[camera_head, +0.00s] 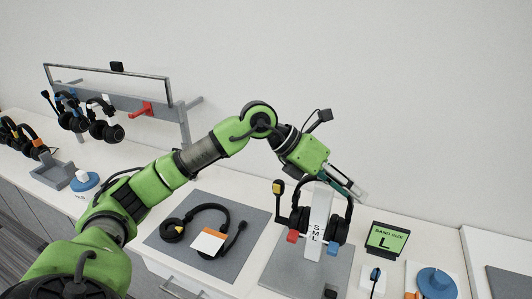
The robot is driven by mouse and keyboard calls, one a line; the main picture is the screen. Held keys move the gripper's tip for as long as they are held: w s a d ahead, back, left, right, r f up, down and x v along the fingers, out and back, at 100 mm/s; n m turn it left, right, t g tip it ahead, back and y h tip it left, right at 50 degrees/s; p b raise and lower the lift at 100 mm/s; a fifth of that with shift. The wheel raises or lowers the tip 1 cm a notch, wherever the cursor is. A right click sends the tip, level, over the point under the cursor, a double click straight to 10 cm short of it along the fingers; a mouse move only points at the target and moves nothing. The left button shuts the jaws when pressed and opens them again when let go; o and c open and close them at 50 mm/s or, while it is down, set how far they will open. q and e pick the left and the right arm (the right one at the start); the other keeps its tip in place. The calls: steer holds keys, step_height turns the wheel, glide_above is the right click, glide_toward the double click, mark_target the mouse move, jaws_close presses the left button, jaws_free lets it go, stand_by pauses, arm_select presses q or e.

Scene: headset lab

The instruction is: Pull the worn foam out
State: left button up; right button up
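A black headset (348,211) hangs on a white stand (319,222) marked S, M, L, with a blue and a red block at its sides. A yellow-and-black tip (278,188) stands up on its left side. Another black headset (225,210) lies on a grey mat with a white, orange-edged card (208,242) on it. I cannot tell which part is the worn foam. My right gripper is out of view.
A blue round piece (436,283) lies at the front right. A rack (120,100) with several headsets stands at the back left. A grey tray (52,173) sits on the left counter.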

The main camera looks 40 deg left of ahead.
arm_select(q)
steer(key=a+n+y, duration=0.1)
steer(key=a+y, duration=0.4)
steer(key=a, duration=0.8)
steer(key=n+y, duration=0.2)
steer(key=y, duration=0.1)
glide_toward(279, 182)
steer(key=shift+g, duration=0.4)
steer(key=p+x, duration=0.1)
steer(key=x, duration=0.2)
steer(key=p+x, duration=0.1)
steer(key=x, duration=0.2)
steer(key=p+x, duration=0.2)
steer(key=x, duration=0.1)
steer(key=shift+w+r, duration=0.15)
steer(key=shift+w, duration=0.15)
steer(key=shift+w+f, duration=0.25)
steer(key=shift+f, duration=0.35)
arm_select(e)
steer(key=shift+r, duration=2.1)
arm_select(q)
steer(key=c, duration=0.8)
